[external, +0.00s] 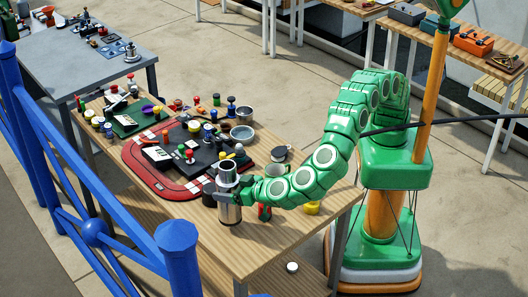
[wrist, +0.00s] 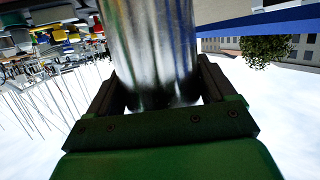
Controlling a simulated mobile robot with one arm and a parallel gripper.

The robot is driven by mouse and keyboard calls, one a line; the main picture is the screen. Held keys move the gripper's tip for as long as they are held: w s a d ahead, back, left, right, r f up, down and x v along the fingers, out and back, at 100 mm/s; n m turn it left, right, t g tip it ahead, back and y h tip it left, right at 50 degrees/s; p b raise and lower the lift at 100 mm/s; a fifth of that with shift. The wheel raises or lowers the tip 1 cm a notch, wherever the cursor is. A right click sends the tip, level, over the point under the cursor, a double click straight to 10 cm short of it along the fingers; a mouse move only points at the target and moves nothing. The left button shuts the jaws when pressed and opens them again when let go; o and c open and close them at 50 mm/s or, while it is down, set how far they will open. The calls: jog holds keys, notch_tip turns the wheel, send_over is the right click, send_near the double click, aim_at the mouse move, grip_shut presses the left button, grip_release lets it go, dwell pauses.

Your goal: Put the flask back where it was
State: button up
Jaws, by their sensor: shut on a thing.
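The flask is a shiny silver cylinder (external: 230,208), upright near the front end of the wooden table (external: 265,240). My gripper (external: 228,192) reaches in from the right and is shut on the flask around its upper half. In the wrist view the flask (wrist: 148,45) stands between the two fingers of my gripper (wrist: 155,85). I cannot tell whether its base touches the table or hangs just above it.
A red board (external: 145,165) and a black block with coloured pieces fill the table's middle. A blue railing (external: 95,233) runs along the left.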

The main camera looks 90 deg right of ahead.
jog(key=shift+w+a+f, duration=0.2)
jog(key=shift+w+f, duration=0.05)
jog(key=shift+f, duration=1.55)
jog(key=o, duration=1.2)
jog(key=shift+f, duration=0.15)
jog(key=shift+o, duration=0.2)
jog(key=shift+r, duration=0.2)
jog(key=v, duration=1.2)
